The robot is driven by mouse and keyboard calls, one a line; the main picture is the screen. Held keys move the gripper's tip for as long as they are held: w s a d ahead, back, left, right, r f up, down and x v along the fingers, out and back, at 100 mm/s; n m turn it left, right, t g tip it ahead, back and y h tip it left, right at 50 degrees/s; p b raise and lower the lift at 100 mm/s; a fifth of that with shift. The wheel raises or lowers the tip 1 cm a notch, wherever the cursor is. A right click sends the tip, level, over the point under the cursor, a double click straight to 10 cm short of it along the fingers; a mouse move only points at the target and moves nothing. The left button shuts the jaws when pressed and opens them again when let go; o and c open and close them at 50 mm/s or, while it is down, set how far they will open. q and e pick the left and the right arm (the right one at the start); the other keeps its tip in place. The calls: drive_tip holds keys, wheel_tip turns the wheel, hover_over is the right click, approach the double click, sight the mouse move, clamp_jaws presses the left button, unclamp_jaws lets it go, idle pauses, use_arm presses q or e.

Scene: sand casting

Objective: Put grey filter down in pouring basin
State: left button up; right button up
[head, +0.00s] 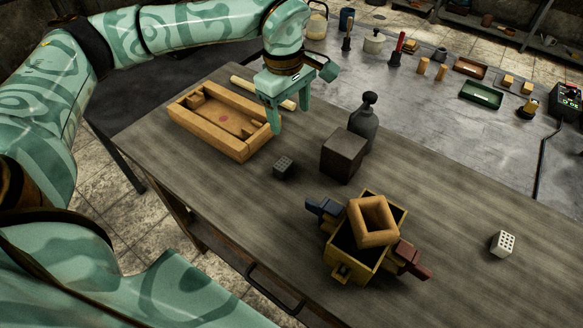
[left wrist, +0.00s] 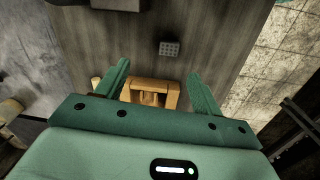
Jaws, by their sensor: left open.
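The grey filter (head: 283,167) is a small dark grey block with holes. It lies on the wooden table, apart from everything, and also shows in the left wrist view (left wrist: 169,48). The pouring basin seems to be the tan square funnel (head: 373,220), tilted a little, set in the top of a yellow-edged box (head: 344,252). My right gripper is not in view.
A dark block (head: 343,156) and a dark bottle (head: 364,122) stand between the filter and the back edge. A white block with holes (head: 503,243) lies at the right. Blue (head: 324,207) and red (head: 412,258) clamp-like parts flank the box. The front table is clear around the filter.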

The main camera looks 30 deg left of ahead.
use_arm(q)
drive_tip(key=s+n, duration=0.2)
drive_tip(key=b, duration=0.3)
hover_over(287, 165)
drive_tip(key=shift+g, duration=0.4)
drive_tip(key=f, duration=1)
drive_tip(key=shift+s+a+f, duration=0.1)
drive_tip(key=shift+s+a, duration=0.05)
drive_tip(key=shift+s, duration=0.15)
drive_tip(key=f, duration=0.2)
drive_tip(key=f+b, duration=0.1)
drive_tip(key=f, duration=0.1)
drive_tip(key=f+b, duration=0.1)
drive_tip(key=f, duration=0.1)
drive_tip(key=shift+w+f, duration=0.2)
drive_tip(key=shift+w, duration=0.05)
drive_tip(key=shift+r, duration=0.1)
drive_tip(key=c, duration=1.1)
